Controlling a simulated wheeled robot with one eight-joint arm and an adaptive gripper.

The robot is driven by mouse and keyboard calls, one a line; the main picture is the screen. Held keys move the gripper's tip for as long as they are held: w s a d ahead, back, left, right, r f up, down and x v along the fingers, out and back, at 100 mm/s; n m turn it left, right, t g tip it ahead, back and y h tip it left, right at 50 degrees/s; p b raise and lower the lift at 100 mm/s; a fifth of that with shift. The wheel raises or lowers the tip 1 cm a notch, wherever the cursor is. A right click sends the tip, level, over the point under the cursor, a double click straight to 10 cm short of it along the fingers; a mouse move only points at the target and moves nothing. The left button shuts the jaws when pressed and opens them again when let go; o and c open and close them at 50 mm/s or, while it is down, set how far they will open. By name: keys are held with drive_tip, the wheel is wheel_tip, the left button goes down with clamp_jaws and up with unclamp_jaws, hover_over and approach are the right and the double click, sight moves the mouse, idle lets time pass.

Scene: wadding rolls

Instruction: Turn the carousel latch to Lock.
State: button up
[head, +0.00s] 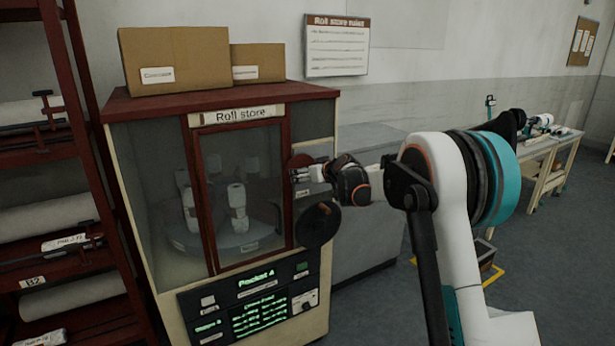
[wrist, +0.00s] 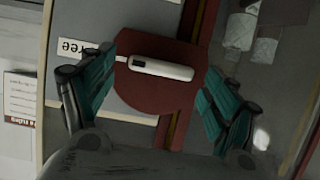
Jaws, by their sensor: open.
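The carousel latch is a white lever (wrist: 160,69) on a dark red rounded plate (wrist: 150,105). The lever's thin end points left in the wrist view, to a partly covered label reading "ree" (wrist: 72,47). My gripper (wrist: 154,78) is open, with one teal finger on either side of the lever, and gaps show between the fingers and it. In the head view my gripper (head: 318,173) is at the right edge of the cabinet door, in front of the red plate (head: 299,160). A small label (head: 303,193), seemingly "Lock", lies just below; the gripper partly hides the latch.
The Roll store cabinet (head: 160,105) has a glazed door with white rolls on a carousel (head: 245,243) inside. A black round disc (head: 317,224) sits just below my gripper. A panel reading "Pocket A" (head: 255,280) is lower down. A red rack (head: 85,150) stands left.

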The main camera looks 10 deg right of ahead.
drive_tip(key=c, duration=1.1)
drive_tip(key=shift+o, duration=0.2)
drive_tip(key=shift+w+d+f+m+t+y+p, duration=0.2)
drive_tip(key=shift+m+y, duration=1.05)
drive_tip(key=shift+m, duration=1)
drive_tip(key=shift+s+d+f+m+t+y+p, duration=0.15)
drive_tip(key=shift+d+f+m+y+p, duration=0.15)
drive_tip(key=shift+m+y, duration=1.4)
drive_tip(key=shift+w+d+f+m+t+y+p, duration=0.25)
drive_tip(key=shift+m+y, duration=0.5)
drive_tip(key=shift+m, duration=2)
drive_tip(key=shift+a, duration=0.1)
